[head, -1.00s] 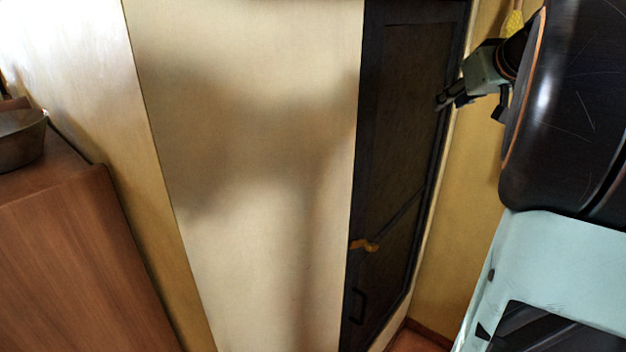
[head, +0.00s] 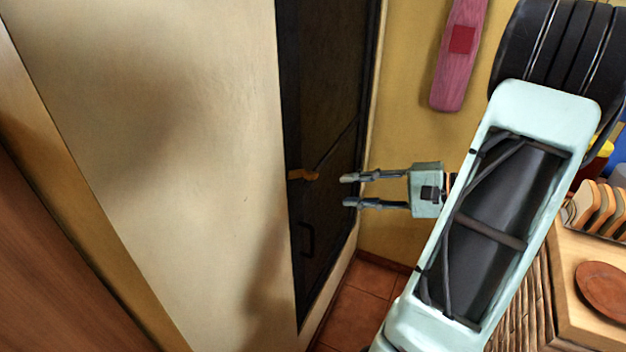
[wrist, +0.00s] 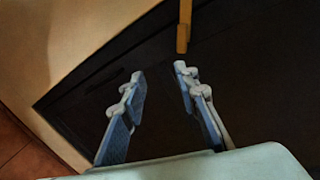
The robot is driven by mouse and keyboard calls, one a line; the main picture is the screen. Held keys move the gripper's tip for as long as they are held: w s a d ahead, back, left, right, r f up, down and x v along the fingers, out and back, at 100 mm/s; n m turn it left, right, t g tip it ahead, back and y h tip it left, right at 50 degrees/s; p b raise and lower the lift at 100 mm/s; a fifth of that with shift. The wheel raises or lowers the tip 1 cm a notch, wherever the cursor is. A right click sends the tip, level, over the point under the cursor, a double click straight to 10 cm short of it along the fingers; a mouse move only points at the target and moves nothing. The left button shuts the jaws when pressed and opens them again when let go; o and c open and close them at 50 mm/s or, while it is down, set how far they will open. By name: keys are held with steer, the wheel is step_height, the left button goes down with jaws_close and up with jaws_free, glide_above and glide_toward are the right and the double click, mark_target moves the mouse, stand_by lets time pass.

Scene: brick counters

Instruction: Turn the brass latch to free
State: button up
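The brass latch (head: 303,175) sits at the left edge of the dark door (head: 330,110), lying roughly level in the head view. In the wrist view the latch (wrist: 183,27) shows at the top, just beyond the right fingertip. My gripper (head: 346,189) is open, its two fingers apart and nothing between them. In the head view it lies to the right of the latch, with a visible gap. The wrist view also shows the open fingers (wrist: 158,72) over the dark door. I cannot tell the exact depth between fingertips and door.
A dark pull handle (head: 308,240) is on the door below the latch. A cream wall panel (head: 200,120) stands left of the door. A yellow wall with a pink board (head: 457,60) is at right. A wooden counter (head: 575,250) with a brown plate is at far right.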

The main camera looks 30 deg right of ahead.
mark_target(315, 177)
steer(key=w+a+m+t, duration=0.1)
steer(key=w+a, duration=0.1)
steer(key=w+a+r+m+t+y, duration=0.1)
steer(key=w+a, duration=0.1)
steer(key=w+a+r+m+t, duration=0.1)
steer(key=w+a, duration=0.1)
steer(key=a, duration=0.1)
steer(key=shift+w+a+m+b, duration=0.1)
steer(key=shift+w+m+b, duration=0.05)
steer(key=shift+m+b, duration=0.15)
stand_by(0.3)
steer(key=shift+c, duration=0.6)
jaws_close()
